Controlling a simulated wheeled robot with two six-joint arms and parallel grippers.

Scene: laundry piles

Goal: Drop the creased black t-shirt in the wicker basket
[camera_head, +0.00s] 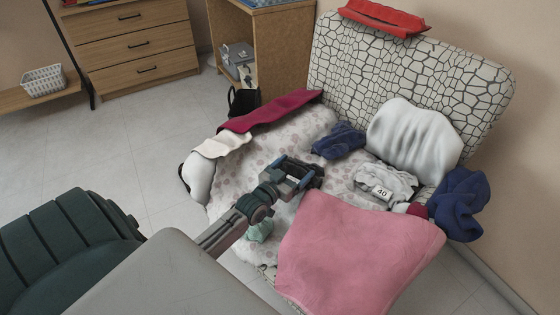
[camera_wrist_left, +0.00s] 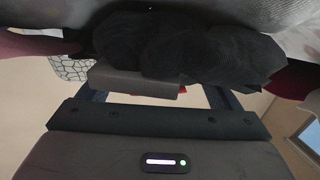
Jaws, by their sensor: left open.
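The black t-shirt (camera_wrist_left: 190,45) is a crumpled dark bundle just beyond the fingers of my left gripper in the left wrist view. In the head view only a small dark patch (camera_head: 312,176) shows at the fingertips, partly hidden by the gripper. My left gripper (camera_head: 297,178) is open over the middle of the armchair seat. I cannot tell whether its fingers touch the cloth. No basket that is clearly wicker shows; a small white lattice basket (camera_head: 43,81) stands on a low shelf at the far left. My right gripper is not in view.
The patterned armchair (camera_head: 440,55) holds a pink cloth (camera_head: 355,250), white pillow-like cloth (camera_head: 413,135), navy cloths (camera_head: 460,203), grey cloth tagged 40 (camera_head: 384,184), and maroon cloth (camera_head: 270,110). Red cloth (camera_head: 384,17) lies on its back. Tiled floor (camera_head: 140,150) at left is clear.

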